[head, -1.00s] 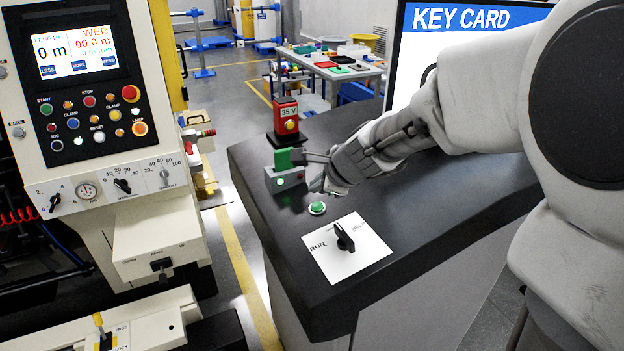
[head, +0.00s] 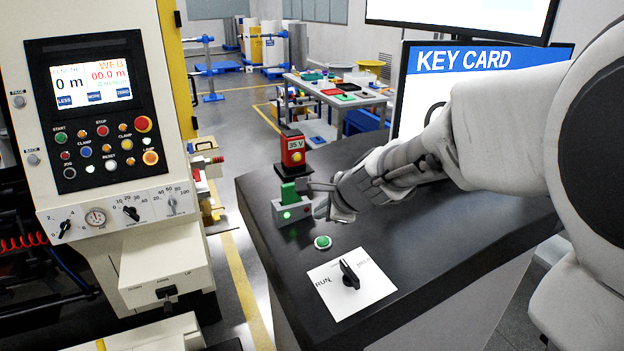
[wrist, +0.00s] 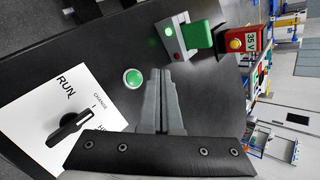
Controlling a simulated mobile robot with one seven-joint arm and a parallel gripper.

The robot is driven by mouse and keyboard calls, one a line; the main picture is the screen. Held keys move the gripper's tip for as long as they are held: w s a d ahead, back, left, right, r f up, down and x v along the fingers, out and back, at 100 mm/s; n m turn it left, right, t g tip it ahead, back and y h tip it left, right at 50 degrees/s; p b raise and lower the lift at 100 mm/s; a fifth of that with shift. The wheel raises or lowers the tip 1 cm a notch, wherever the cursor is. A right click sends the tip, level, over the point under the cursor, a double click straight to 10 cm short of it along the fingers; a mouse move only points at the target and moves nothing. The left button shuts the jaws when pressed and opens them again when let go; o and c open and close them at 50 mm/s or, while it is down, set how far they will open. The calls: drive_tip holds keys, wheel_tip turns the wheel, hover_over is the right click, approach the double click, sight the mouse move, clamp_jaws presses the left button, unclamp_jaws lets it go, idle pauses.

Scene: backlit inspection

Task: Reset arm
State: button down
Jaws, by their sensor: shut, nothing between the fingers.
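My gripper (head: 322,202) is shut and empty, held above the dark counter (head: 440,230) just right of a grey block (head: 292,212) with a lit green light. A green card (head: 289,193) stands upright in that block. In the wrist view the shut fingers (wrist: 160,75) point toward the block and the green card (wrist: 197,36), with a gap between. A round green button (head: 322,242) and a white plate with a black knob (head: 349,275) lie in front of my gripper. My arm comes in from the right.
A red and yellow box marked 35 V (head: 293,150) stands behind the block. A screen reading KEY CARD (head: 470,62) stands at the back of the counter. A machine control panel (head: 105,110) rises on the left, across a gap of floor.

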drive_tip(key=s+d+r+n+g+h, duration=0.1)
drive_tip(key=s+d+r+n+h, duration=0.1)
drive_tip(key=s+d+n, duration=0.3)
drive_tip(key=s+d+r+n+g+h, duration=0.1)
drive_tip(key=s+d+n, duration=0.4)
drive_tip(key=s+n, duration=0.8)
drive_tip(key=s+r, duration=0.1)
drive_tip(key=s, duration=0.7)
drive_tip(key=shift+s+n+h, duration=0.3)
drive_tip(key=shift+h, duration=0.1)
